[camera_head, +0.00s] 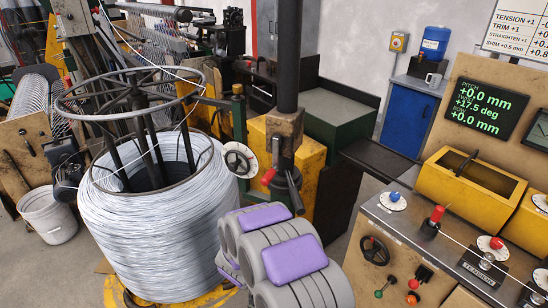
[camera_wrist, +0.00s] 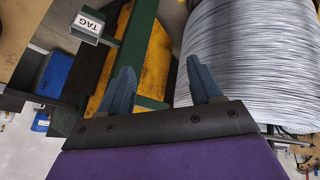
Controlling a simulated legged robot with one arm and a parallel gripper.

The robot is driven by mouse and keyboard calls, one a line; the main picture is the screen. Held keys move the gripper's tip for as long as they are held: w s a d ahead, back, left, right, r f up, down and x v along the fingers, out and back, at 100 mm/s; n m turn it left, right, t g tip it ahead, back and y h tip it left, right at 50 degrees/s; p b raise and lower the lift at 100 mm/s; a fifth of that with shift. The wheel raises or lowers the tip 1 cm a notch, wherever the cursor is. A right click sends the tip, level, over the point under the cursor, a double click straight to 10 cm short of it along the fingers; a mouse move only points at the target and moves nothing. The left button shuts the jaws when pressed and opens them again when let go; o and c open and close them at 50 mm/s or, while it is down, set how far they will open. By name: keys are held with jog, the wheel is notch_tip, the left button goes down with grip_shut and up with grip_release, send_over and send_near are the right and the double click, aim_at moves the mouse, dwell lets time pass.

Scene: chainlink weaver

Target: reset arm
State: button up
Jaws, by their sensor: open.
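My gripper (camera_wrist: 160,78) shows in the wrist view, with two blue fingers spread apart on a dark bar above a purple body. Nothing is between the fingers. In the head view, my grey arm with purple pads (camera_head: 295,258) reaches up from the bottom edge, in front of the wire coil's right side. The gripper's fingers cannot be made out there. In the wrist view, the wire coil (camera_wrist: 245,60) fills the upper right beyond the right finger, and a yellow machine part (camera_wrist: 145,60) lies behind the left finger.
The large wire coil (camera_head: 150,235) stands left of my arm under a dark round frame. A white bucket (camera_head: 48,215) is at far left. At right, a control panel (camera_head: 400,240) carries knobs, levers and a yellow bin (camera_head: 465,190). A black display (camera_head: 485,108) reads +17.5 deg.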

jog(key=s+d+r+g+y, duration=0.1)
jog(key=s+r+y, duration=0.1)
jog(key=s+r, duration=0.35)
jog(key=s+r+g+y, duration=0.1)
jog(key=s+r, duration=0.1)
jog(key=r, duration=0.6)
jog(key=s+d+r+g+y, duration=0.1)
jog(key=s+r+g+y, duration=0.15)
jog(key=r, duration=0.45)
jog(key=s+d+r+m+g+h, duration=0.1)
jog(key=s+d+r, duration=0.2)
jog(key=s+d, duration=0.3)
jog(key=s+d+r+m+g+h, duration=0.1)
jog(key=s+d+r+g+h, duration=0.1)
jog(key=s+d, duration=0.5)
jog(key=s+d+r+m+g+h, duration=0.1)
jog(key=s+d, duration=0.5)
jog(key=s, duration=1)
notch_tip(320, 180, up, 3)
jog(key=shift+s+d+f+m, duration=0.1)
jog(key=shift+s+d+m, duration=0.2)
jog(key=shift+m, duration=0.3)
jog(key=shift+o, duration=0.2)
jog(key=shift+w+h, duration=0.15)
jog(key=shift+h, duration=0.1)
